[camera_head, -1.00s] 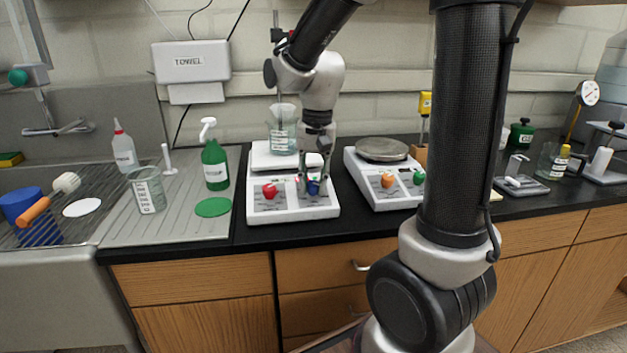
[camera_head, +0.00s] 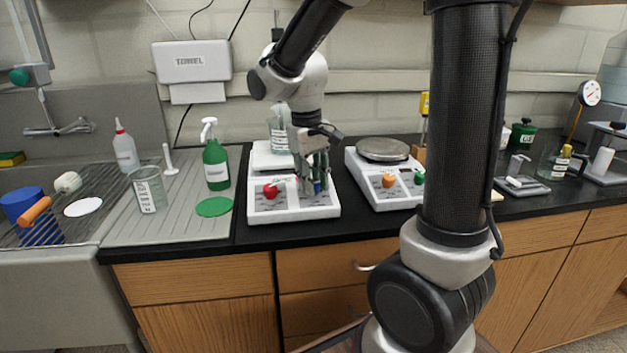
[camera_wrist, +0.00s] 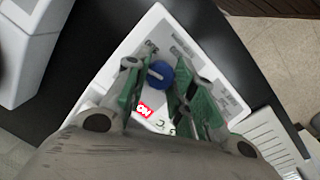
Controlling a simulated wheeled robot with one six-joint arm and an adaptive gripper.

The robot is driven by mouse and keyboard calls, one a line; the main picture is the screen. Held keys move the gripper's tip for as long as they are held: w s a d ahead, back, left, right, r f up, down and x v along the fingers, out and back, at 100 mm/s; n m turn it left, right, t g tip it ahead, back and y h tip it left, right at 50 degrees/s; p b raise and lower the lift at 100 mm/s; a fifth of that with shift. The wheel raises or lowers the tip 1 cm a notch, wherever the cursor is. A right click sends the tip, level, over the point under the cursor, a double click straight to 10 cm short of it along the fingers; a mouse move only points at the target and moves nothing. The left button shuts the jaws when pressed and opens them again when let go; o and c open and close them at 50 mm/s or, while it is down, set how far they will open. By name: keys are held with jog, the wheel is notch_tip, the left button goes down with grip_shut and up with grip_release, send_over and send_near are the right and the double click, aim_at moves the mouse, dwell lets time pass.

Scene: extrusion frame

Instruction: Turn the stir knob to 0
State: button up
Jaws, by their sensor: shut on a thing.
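The blue knob (camera_head: 317,187) sits on the front right of the left white hotplate stirrer (camera_head: 290,212). It also shows in the wrist view (camera_wrist: 160,75), with a pale pointer line across it. My gripper (camera_head: 315,186) is down at this knob. In the wrist view my gripper (camera_wrist: 157,82) has its green-padded fingers on both sides of the knob, shut on it. The panel print around the knob is partly hidden and too small to read; a red "ON" mark (camera_wrist: 145,110) shows near it. A red knob (camera_head: 271,191) is on the left of the same panel.
A beaker (camera_head: 281,135) stands on the hotplate behind my gripper. A second stirrer (camera_head: 398,196) with orange and green knobs is close on the right. A green spray bottle (camera_head: 215,165) and a green disc (camera_head: 214,207) are on the left.

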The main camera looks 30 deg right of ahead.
jog(key=shift+n+h, duration=0.3)
jog(key=shift+n, duration=1.3)
jog(key=o, duration=1)
jog(key=shift+o, duration=0.2)
notch_tip(320, 180, up, 12)
jog(key=a, duration=0.2)
jog(key=shift+s, duration=0.15)
jog(key=shift+f, duration=0.1)
